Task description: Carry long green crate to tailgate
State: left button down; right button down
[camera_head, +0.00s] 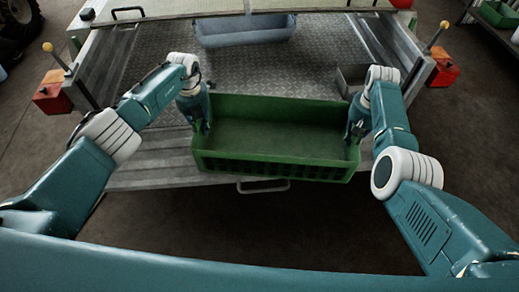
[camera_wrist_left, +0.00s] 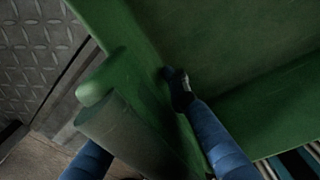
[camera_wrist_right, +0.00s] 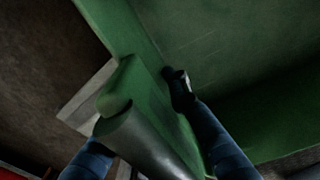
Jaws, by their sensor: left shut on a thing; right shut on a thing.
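The long green crate (camera_head: 275,164) is open-topped and looks empty. It is at the rear edge of the tailgate (camera_head: 150,165), and its near side seems to reach past that edge. I cannot tell whether it rests on the metal or is held just above it. My left gripper (camera_head: 203,128) is shut on the crate's left end wall; one finger (camera_wrist_left: 178,88) is inside the crate in the left wrist view. My right gripper (camera_head: 354,132) is shut on the right end wall, with a finger (camera_wrist_right: 178,88) inside in the right wrist view. The outer fingers are partly hidden.
A blue-grey bin (camera_head: 245,32) stands farther back on the ribbed metal bed (camera_head: 290,75). A small grey box (camera_head: 350,78) sits behind the crate's right end. Red lamp boxes (camera_head: 52,97) (camera_head: 444,70) flank the bed. A handle (camera_head: 263,187) sticks out below the crate.

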pick_arm(q)
jog(key=shift+a+f+b, duration=0.45)
jog(key=shift+f+b, duration=0.05)
jog(key=shift+f, duration=0.25)
pick_arm(e)
jog(key=shift+w+d+f, duration=0.1)
jog(key=shift+d+f, duration=0.3)
jog(key=shift+f, duration=0.2)
pick_arm(q)
jog(key=c, duration=1.8)
grip_release()
jog(key=shift+r, duration=0.2)
pick_arm(e)
jog(key=c, duration=1.8)
grip_release()
jog(key=shift+r, duration=0.15)
pick_arm(q)
jog(key=shift+o, duration=0.6)
jog(key=shift+s+d, duration=0.1)
jog(key=shift+d, duration=0.05)
pick_arm(e)
jog(key=shift+o, duration=0.6)
jog(key=shift+a, duration=0.15)
pick_arm(q)
jog(key=shift+r, duration=0.1)
